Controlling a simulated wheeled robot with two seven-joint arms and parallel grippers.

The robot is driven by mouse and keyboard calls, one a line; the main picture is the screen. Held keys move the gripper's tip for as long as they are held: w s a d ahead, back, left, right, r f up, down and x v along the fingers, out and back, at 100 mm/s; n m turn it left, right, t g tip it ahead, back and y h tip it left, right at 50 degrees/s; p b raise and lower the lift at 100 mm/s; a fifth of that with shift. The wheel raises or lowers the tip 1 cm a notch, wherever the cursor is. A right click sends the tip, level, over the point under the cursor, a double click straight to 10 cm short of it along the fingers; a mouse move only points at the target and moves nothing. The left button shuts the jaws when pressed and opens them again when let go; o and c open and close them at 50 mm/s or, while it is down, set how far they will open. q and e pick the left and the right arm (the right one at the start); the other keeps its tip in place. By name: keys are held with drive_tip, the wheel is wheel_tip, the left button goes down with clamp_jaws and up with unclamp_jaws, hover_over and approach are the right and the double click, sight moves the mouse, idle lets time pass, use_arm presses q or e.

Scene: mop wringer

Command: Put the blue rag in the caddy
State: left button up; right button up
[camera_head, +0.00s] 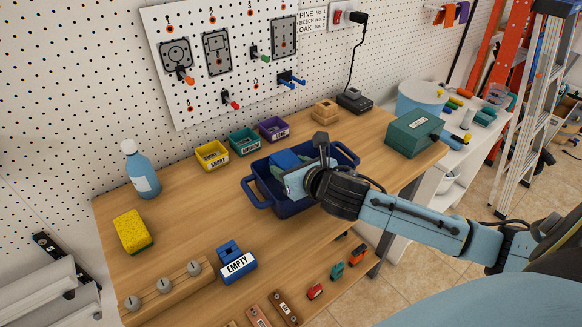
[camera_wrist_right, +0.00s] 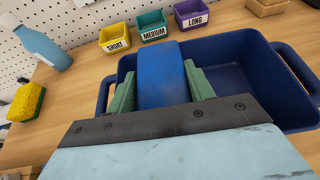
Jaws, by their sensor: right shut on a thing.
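The blue rag (camera_wrist_right: 163,86) is between the two green fingers of my right gripper (camera_wrist_right: 163,90), which is shut on it. In the head view the rag (camera_head: 285,160) shows over the dark blue caddy (camera_head: 268,207), beside my right gripper (camera_head: 287,170). The caddy has a handle at each end, and its rim (camera_wrist_right: 293,128) shows around the rag in the right wrist view. The rag is over the left part of the caddy opening; I cannot tell whether it touches the floor of the caddy. My left gripper is not in view.
Yellow (camera_head: 212,155), teal (camera_head: 244,142) and purple (camera_head: 273,129) bins stand behind the caddy. A blue EMPTY block (camera_head: 236,264) sits in front. A green box (camera_head: 413,133) is at right. Bare table lies left of the caddy.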

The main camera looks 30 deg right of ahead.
drive_tip(key=shift+f, duration=0.6)
drive_tip(key=o, duration=1)
drive_tip(key=shift+c, duration=0.2)
drive_tip(key=shift+r, duration=0.3)
drive_tip(key=p+v, duration=0.1)
drive_tip(key=v, duration=1.1)
drive_tip(key=shift+r, duration=0.35)
